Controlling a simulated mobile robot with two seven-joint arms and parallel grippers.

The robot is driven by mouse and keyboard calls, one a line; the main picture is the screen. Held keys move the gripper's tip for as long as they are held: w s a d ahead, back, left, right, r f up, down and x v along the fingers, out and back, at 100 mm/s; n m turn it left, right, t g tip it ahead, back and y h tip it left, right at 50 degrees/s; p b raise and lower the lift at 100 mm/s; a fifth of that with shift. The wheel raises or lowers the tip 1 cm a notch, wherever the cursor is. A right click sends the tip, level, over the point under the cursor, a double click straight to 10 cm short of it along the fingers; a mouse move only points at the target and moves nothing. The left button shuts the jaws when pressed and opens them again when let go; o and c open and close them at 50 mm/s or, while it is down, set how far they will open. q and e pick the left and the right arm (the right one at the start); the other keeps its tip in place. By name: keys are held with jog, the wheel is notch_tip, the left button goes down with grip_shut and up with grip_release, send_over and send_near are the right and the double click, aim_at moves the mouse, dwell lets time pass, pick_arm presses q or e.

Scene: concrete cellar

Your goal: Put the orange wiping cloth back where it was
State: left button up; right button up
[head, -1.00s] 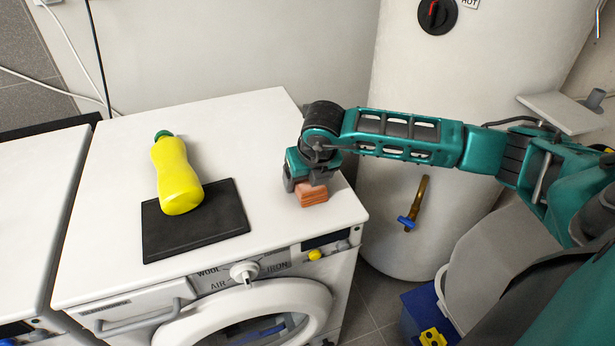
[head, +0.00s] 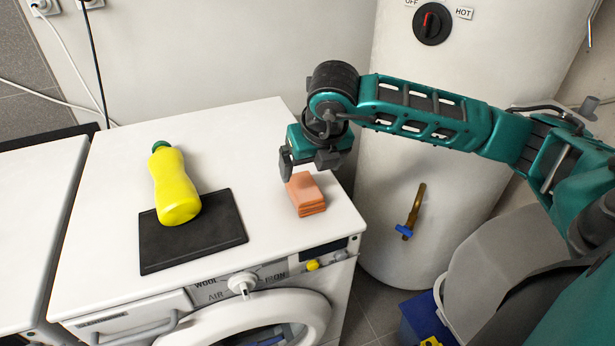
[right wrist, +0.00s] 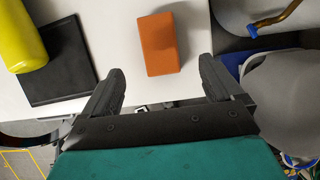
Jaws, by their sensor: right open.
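The orange wiping cloth (head: 306,194) is a folded block lying on the right part of the white machine top, near its front right corner. In the right wrist view the cloth (right wrist: 160,43) lies beyond the two fingertips, between their lines and apart from both. My right gripper (head: 311,166) is open and empty, just above and behind the cloth in the head view; it also shows in the right wrist view (right wrist: 161,78). My left gripper is not in view.
A yellow bottle (head: 174,187) with a green cap lies across a black mat (head: 215,240) left of the cloth. A white boiler (head: 400,220) with a brass valve (head: 413,208) stands right of the machine (head: 245,130). The machine top's back is clear.

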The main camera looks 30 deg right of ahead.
jog(key=shift+v, duration=1.15)
